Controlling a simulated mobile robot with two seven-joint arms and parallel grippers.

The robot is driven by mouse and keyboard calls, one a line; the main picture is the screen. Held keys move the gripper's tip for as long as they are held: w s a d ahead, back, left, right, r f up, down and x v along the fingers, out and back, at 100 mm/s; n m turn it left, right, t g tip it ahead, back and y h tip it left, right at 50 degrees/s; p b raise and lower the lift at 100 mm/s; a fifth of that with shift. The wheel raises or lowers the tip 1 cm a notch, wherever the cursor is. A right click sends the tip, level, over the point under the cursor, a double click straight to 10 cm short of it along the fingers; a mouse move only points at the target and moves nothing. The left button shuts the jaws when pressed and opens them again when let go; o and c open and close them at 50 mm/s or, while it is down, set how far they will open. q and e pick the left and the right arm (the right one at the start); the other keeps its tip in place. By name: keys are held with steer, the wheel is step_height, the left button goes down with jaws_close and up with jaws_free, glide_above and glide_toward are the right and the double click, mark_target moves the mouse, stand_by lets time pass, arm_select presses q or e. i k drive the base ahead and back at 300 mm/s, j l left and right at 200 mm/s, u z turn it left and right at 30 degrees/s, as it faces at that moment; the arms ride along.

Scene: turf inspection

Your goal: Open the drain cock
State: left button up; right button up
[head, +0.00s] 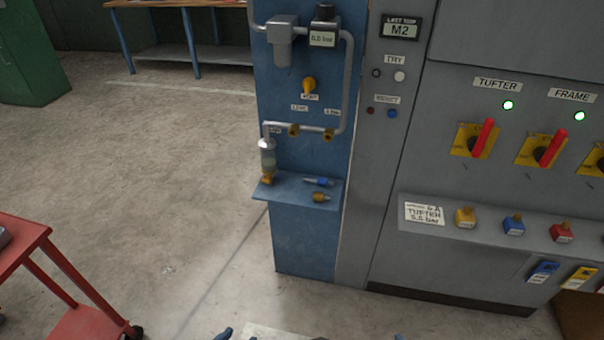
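A clear bowl (267,157) with pale liquid in its lower part hangs from the grey pipe on the left of the blue panel. A small yellow-brass fitting (267,178) at its bottom looks like the drain cock, just above the blue shelf; its handle position is too small to tell. Dark blue tips show at the bottom edge, seemingly my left gripper (223,334) and my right gripper (398,337). Both are far below the fitting and apart from it. Most of each is cut off, so their opening cannot be told.
The blue shelf (265,193) holds a blue fitting (319,181) and a brass fitting (320,197). A yellow knob (309,84) sits above. A grey cabinet (400,160) with red-handled switches stands right. A red cart (30,250) stands left, with clear floor between.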

mark_target(267, 179)
steer(key=i+l+u, duration=0.85)
steer(key=i, duration=0.05)
